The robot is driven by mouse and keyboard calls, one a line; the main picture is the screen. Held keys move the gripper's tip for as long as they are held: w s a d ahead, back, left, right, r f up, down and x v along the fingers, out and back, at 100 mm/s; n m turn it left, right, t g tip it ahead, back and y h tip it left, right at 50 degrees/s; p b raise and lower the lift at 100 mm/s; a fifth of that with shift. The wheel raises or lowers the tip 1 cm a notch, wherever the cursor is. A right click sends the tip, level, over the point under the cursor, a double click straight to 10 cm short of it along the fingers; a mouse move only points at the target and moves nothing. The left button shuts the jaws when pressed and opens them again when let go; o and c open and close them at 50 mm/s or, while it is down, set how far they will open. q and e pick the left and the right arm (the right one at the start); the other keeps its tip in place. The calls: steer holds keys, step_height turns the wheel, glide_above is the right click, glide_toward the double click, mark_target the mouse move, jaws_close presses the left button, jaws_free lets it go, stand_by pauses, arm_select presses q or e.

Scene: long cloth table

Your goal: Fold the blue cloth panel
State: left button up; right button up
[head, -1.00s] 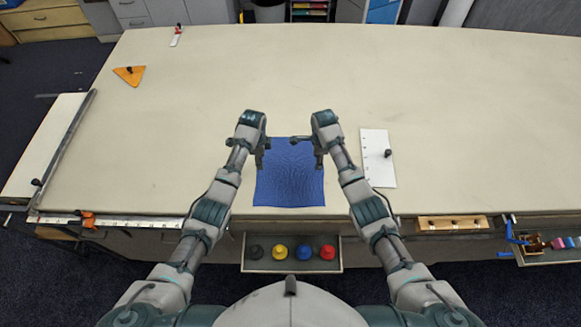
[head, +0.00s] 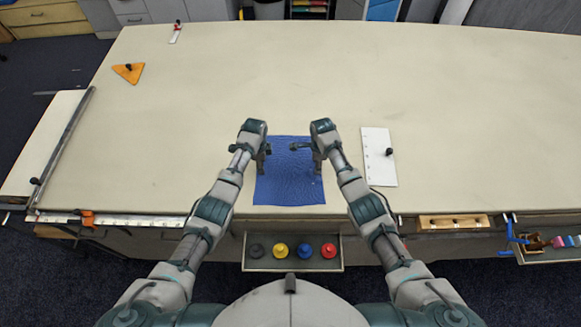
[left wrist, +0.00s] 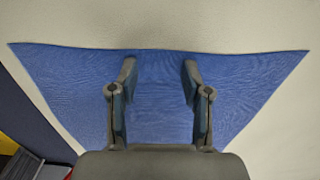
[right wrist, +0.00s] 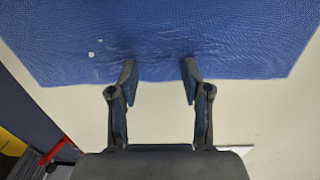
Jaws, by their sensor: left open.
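The blue cloth panel (head: 290,185) lies flat and unfolded on the table near its front edge, slightly rippled. My left gripper (head: 262,172) is over the cloth's left side, and in the left wrist view the open fingers (left wrist: 160,75) have blue cloth (left wrist: 160,110) between and around them. My right gripper (head: 317,168) is at the cloth's right edge. In the right wrist view its fingers (right wrist: 160,75) are apart, with the tips over the edge of the cloth (right wrist: 180,40) and nothing held between them. Whether either touches the cloth is unclear.
A white ruler plate (head: 378,160) with a dark knob lies right of the cloth. An orange triangle (head: 128,73) lies far left. An open drawer (head: 292,262) with coloured knobs sits below the table's front edge. The table (head: 330,75) behind the cloth is clear.

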arm_select(q)
steer(key=shift+a+f, duration=0.1)
steer(key=shift+a, duration=0.4)
arm_select(e)
steer(key=shift+a, duration=0.45)
arm_select(q)
steer(key=shift+s, duration=0.1)
steer(key=shift+c, duration=0.6)
arm_select(e)
steer(key=shift+c, duration=0.6)
arm_select(q)
steer(key=shift+d, duration=0.55)
steer(key=c, duration=0.6)
arm_select(e)
steer(key=shift+s+d+f, duration=0.1)
steer(key=shift+d, duration=0.5)
steer(key=c, duration=0.6)
arm_select(q)
steer(key=shift+s+d, duration=0.1)
steer(key=shift+d, duration=0.1)
jaws_close()
arm_select(e)
steer(key=shift+d+f, duration=0.1)
steer(key=shift+d, duration=0.15)
jaws_close()
arm_select(q)
steer(key=shift+a, duration=0.1)
arm_select(e)
steer(key=shift+s+a, duration=0.1)
